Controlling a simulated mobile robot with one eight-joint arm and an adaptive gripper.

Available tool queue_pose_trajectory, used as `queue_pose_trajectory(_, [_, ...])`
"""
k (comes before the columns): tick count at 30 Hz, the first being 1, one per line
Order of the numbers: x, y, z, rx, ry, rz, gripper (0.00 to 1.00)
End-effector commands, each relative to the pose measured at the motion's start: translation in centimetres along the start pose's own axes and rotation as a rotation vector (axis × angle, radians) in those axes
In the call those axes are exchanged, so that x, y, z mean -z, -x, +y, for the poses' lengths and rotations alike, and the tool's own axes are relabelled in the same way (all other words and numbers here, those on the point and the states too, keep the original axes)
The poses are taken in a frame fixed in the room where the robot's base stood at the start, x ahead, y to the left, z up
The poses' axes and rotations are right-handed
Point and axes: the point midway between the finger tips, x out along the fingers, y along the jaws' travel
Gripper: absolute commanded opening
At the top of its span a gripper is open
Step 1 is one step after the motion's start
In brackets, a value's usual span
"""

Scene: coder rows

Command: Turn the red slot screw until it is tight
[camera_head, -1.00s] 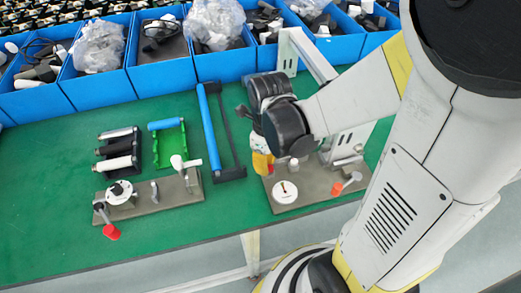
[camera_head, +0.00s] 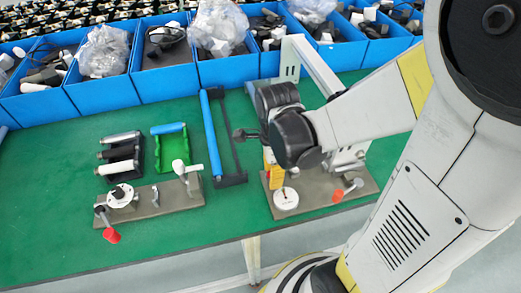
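One red part (camera_head: 112,236) hangs at the front left corner of the left grey fixture plate (camera_head: 165,202). Another red-orange part (camera_head: 337,196) sits at the front of the right grey fixture plate (camera_head: 315,188). I cannot tell which is the slot screw; no slot shows on either. My arm's dark wrist hangs over the back of the right plate, left of and behind the red-orange part. A yellow piece (camera_head: 275,178) stands under the wrist.
A white disc (camera_head: 286,199) lies on the right plate and another (camera_head: 120,196) on the left plate. Blue bins (camera_head: 160,75) line the back. Green table (camera_head: 50,200) is clear at the left.

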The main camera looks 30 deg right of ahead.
Motion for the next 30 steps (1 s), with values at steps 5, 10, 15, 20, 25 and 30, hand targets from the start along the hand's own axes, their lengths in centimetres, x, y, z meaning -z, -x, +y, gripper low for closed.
queue_pose_trajectory(5, [0.1, 0.0, 0.1, 0.001, 0.195, 0.003, 0.34])
queue_pose_trajectory(10, [0.1, 0.0, 0.0, 0.002, 0.32, 0.001, 0.34])
queue_pose_trajectory(15, [0.1, 0.0, -0.4, 0.003, 0.622, 0.0, 0.34])
queue_pose_trajectory(20, [0.3, 0.0, -0.7, 0.003, 0.912, 0.0, 0.34])
queue_pose_trajectory(25, [0.3, 0.1, -0.9, 0.004, 1.099, 0.0, 0.34])
queue_pose_trajectory(30, [0.3, 0.1, -0.9, 0.004, 1.123, 0.0, 0.34])
